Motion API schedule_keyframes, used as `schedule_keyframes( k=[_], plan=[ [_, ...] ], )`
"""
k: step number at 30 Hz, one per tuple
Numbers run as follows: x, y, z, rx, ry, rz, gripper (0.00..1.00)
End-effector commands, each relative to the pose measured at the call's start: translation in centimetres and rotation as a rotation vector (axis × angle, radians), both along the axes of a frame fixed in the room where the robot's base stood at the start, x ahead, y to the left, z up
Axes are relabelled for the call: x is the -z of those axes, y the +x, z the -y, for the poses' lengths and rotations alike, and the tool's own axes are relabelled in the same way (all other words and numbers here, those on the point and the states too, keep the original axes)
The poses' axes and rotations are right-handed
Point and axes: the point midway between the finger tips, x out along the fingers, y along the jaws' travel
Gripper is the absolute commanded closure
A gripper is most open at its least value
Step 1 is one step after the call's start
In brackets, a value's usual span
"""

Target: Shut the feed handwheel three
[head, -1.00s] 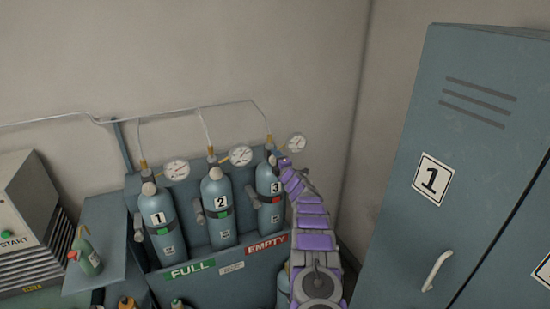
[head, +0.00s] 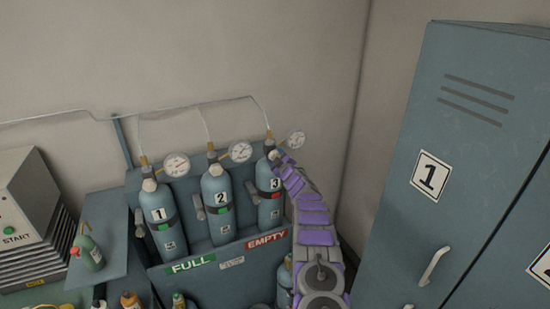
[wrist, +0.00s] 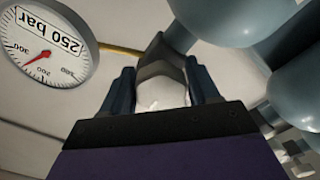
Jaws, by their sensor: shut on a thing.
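Cylinder three (head: 270,198), blue-grey with a "3" label and a red tag, stands at the right of the row of cylinders in the rack. My purple arm reaches up to its top from the right. My gripper (wrist: 162,88) is shut on the pale handwheel (wrist: 162,97), with one dark finger on each side of it in the wrist view. A dark grey valve part sits just beyond the handwheel. In the head view the fingers are too small to make out and the arm partly covers the valve.
Cylinder one (head: 163,220) and cylinder two (head: 219,205) stand to the left, with green tags. A gauge (wrist: 48,45) sits left of my gripper in the wrist view. A blue locker (head: 455,160) stands to the right. A green bottle (head: 88,252) is on the left.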

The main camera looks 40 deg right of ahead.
Motion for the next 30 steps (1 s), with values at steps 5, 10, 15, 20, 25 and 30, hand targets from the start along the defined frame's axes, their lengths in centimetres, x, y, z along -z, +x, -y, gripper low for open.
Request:
schedule_keyframes(
  k=[5, 10, 15, 20, 25, 30],
  plan=[
    [0.86, -0.35, 0.42, 0.010, 0.045, -0.003, 0.70],
    [0.91, -0.31, 0.37, 0.009, 0.056, -0.001, 0.70],
    [0.95, -0.29, 0.35, 0.009, 0.056, -0.001, 0.70],
    [0.98, -0.27, 0.31, 0.008, 0.056, -0.002, 0.38],
    [0.66, -0.15, 0.16, 0.005, 0.054, 0.004, 0.21],
    [0.33, -0.06, -0.05, 0.003, 0.051, 0.006, 0.19]
  ],
)
